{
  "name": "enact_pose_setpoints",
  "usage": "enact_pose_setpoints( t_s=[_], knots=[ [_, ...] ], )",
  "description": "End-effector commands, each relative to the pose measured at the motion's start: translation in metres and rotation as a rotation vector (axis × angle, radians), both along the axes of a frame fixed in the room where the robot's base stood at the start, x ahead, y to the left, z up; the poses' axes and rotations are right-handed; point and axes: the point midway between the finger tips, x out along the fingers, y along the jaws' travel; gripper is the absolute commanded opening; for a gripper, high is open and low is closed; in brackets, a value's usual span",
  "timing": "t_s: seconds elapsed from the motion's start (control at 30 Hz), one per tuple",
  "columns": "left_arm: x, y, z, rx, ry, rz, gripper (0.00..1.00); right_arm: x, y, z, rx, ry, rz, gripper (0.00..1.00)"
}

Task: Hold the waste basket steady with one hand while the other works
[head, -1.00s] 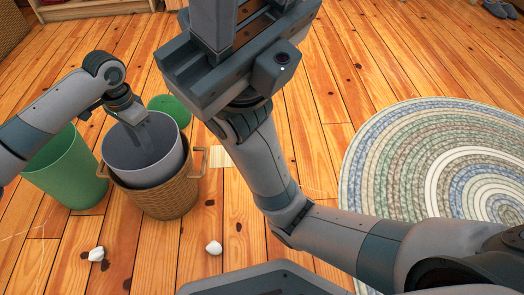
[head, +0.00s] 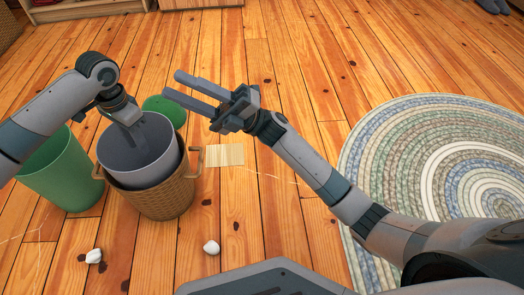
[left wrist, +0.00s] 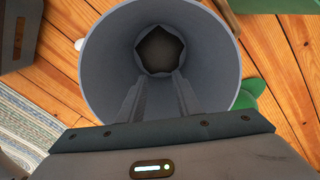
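A grey bin (head: 138,168) stands inside a woven wicker basket (head: 160,204) with side handles. Which one is the waste basket I cannot tell for sure. My left gripper (head: 138,138) points down into the mouth of the grey bin. In the left wrist view its two fingers (left wrist: 157,85) show apart inside the bin (left wrist: 100,65), with nothing seen between them. A dark patch (left wrist: 160,48) shows at the bin's bottom. My right gripper (head: 188,92) is open and empty, its fingers pointing left above the floor, behind and right of the bin.
A green bin (head: 62,172) stands left of the basket. A green round object (head: 163,106) is behind it. A pale slatted mat (head: 226,155) lies right of the basket. White crumpled pieces (head: 94,256) (head: 211,247) lie in front. A braided rug (head: 400,150) is at right.

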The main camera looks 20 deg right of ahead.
Motion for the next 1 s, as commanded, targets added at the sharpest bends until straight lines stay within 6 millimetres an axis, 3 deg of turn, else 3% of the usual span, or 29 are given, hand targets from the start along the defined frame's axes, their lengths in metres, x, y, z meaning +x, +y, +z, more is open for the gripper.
enact_pose_setpoints(
  t_s=[0.03,0.3,0.6,0.8,1.0],
  knots=[
    [0.0,0.0,0.0,0.0,0.0,0.0,0.31,0.009,-0.008,-0.024,-0.049,0.008,-0.03,0.34],
    [0.0,0.0,0.0,0.0,0.0,0.0,0.31,0.039,-0.057,-0.145,-0.301,0.033,-0.145,0.34],
    [0.0,0.0,0.0,0.0,0.0,0.0,0.31,0.043,-0.129,-0.26,-0.559,0.066,-0.213,0.34],
    [0.0,0.0,0.0,0.0,0.0,0.0,0.31,0.038,-0.161,-0.302,-0.657,0.081,-0.228,0.34],
    [0.0,0.0,0.0,0.0,0.0,0.0,0.31,0.036,-0.172,-0.314,-0.687,0.085,-0.231,0.34]
  ],
)
